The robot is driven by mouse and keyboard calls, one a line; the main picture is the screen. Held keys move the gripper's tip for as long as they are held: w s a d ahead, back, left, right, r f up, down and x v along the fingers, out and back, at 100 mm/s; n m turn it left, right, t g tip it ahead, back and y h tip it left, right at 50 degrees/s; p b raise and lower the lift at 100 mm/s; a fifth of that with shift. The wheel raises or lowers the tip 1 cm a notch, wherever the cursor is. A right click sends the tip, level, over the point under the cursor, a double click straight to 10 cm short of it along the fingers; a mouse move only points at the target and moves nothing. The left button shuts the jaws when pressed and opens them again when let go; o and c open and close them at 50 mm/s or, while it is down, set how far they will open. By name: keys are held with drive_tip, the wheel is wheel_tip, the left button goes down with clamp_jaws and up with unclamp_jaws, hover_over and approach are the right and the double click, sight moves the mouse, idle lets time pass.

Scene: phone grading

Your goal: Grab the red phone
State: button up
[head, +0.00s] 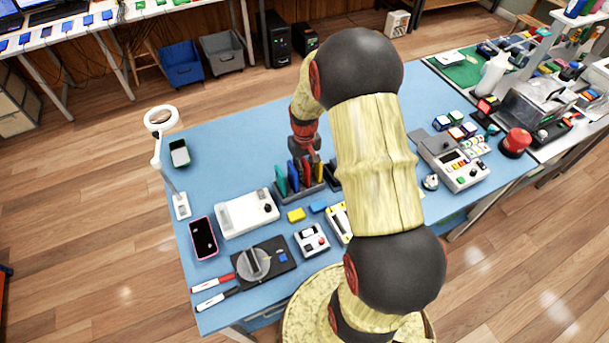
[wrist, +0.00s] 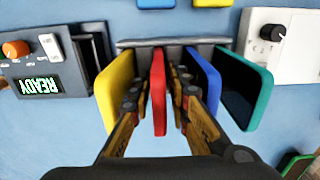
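The red phone (wrist: 158,92) stands on edge in a slotted rack (wrist: 220,41), between a yellow phone (wrist: 115,88) and a blue phone (wrist: 203,82). A teal phone (wrist: 245,90) stands beyond the blue one. My gripper (wrist: 158,76) reaches down into the row, with one finger between yellow and red and the other between red and blue. The fingers straddle the red phone, and narrow gaps seem to show beside it, so they look open. In the head view, my gripper (head: 306,148) is over the rack (head: 310,189), and my arm hides part of it.
A grey box with a READY display (wrist: 42,84) is left of the rack in the wrist view, and a white box with a black knob (wrist: 290,40) is right. In the head view, a pink-edged phone (head: 203,237) and a lamp (head: 160,120) are at left. The table behind the rack is clear.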

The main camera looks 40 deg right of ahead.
drive_tip(key=shift+f, duration=0.45)
drive_tip(key=shift+c, duration=0.9)
clamp_jaws()
drive_tip(key=shift+r, duration=0.1)
